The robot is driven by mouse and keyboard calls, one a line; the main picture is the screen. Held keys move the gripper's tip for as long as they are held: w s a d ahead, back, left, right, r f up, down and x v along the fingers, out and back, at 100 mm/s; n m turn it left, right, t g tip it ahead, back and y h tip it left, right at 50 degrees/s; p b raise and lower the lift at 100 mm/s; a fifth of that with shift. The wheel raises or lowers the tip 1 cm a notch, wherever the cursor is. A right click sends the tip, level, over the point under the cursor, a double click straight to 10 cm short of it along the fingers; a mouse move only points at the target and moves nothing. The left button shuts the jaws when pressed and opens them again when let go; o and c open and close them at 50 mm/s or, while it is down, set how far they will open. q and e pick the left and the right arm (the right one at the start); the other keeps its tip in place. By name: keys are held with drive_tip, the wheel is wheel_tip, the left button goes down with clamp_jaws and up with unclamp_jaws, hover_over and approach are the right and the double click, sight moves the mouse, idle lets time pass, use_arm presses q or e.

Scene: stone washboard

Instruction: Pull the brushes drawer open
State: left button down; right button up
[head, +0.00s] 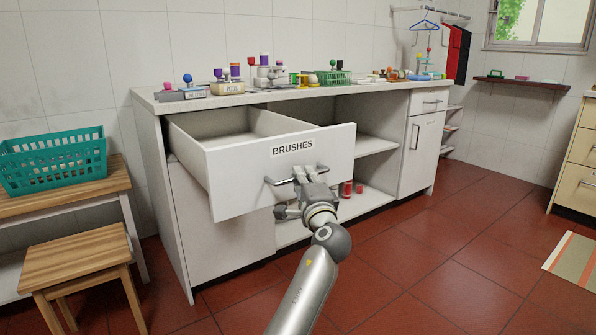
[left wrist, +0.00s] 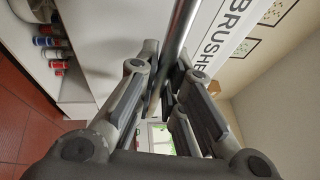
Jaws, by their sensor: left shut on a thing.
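The brushes drawer (head: 235,178) has a white front with a black-on-white "BRUSHES" label (head: 293,147). It stands well out from the white counter unit, and its inside shows from above as an empty-looking box. My left gripper (head: 306,178) is shut on the drawer's metal bar handle (head: 279,182), at the middle of the front. In the left wrist view the handle bar (left wrist: 178,40) runs between the fingers (left wrist: 160,85), with part of the label beside it. My right gripper is not in view.
The worktop (head: 354,89) above carries several small coloured objects and a green basket (head: 333,77). A wooden stool (head: 75,258) and a bench with a teal basket (head: 54,160) stand at the left. Open shelves (head: 375,146) lie right of the drawer.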

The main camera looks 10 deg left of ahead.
use_arm(q)
drive_tip(key=shift+s+d, duration=0.15)
drive_tip(key=c, duration=1.5)
unclamp_jaws()
